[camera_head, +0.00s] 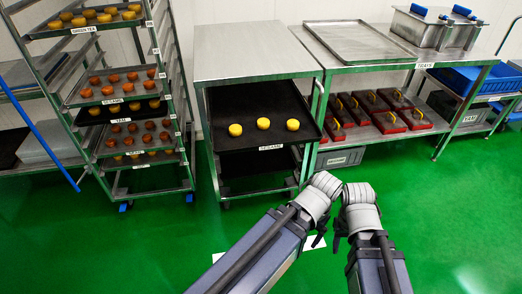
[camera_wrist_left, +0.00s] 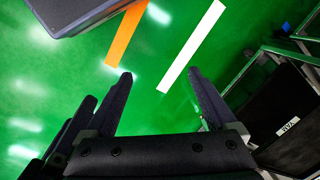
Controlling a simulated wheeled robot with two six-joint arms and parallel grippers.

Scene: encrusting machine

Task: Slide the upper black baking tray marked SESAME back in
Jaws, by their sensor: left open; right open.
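The upper black baking tray (camera_head: 232,106) marked SESAME sticks out of the front of a steel-topped cabinet (camera_head: 250,55) in the head view. Three yellow buns stand in a row on it, and its white label (camera_head: 271,147) is on the front edge. Another dark tray (camera_head: 245,163) shows below it. My right gripper (camera_head: 340,237) hangs low over the floor in front and to the right of the tray, open and apart from it. My left gripper (camera_wrist_left: 160,86) is open and empty in the left wrist view, with green floor between its fingers.
A rack (camera_head: 62,105) with several trays of buns stands on the left. On the right, a steel table (camera_head: 392,62) carries an empty tray (camera_head: 352,42), with red boxes (camera_head: 375,110) on its shelf.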

